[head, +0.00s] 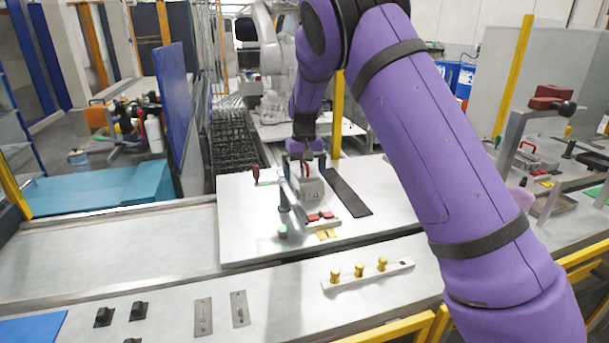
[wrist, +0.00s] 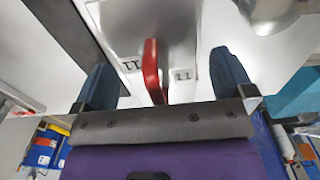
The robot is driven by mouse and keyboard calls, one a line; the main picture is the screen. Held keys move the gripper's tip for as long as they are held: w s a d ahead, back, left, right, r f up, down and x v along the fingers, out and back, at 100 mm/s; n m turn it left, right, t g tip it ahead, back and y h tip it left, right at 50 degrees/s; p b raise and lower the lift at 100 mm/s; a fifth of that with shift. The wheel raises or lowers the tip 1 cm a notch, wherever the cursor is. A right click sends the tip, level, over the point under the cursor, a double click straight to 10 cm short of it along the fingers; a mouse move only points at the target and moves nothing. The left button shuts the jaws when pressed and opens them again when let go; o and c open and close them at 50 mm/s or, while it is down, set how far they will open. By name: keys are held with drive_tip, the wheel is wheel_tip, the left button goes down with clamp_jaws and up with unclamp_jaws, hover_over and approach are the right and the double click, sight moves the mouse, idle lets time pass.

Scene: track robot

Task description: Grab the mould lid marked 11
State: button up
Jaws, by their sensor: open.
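The mould lid is a silvery metal block (head: 310,191) on the white table, marked 11. My gripper (wrist: 165,82) is open. Its two dark blue fingers stand apart, one on each side of the handle, with clear gaps and no visible contact. In the head view my gripper (head: 306,160) is above the lid, pointing down. My purple arm hides part of the view there.
A dark flat strip (head: 348,192) lies right of the lid. Red blocks (head: 320,216) and yellow pieces (head: 327,235) lie in front. A post with a green part (head: 283,231) stands front left. A rail with yellow knobs (head: 367,272) is nearer. Free white table lies left.

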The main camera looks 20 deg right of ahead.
drive_tip(key=shift+f, duration=0.65)
drive_tip(key=shift+c, duration=0.2)
drive_tip(key=shift+r, duration=0.1)
drive_tip(key=c, duration=1.2)
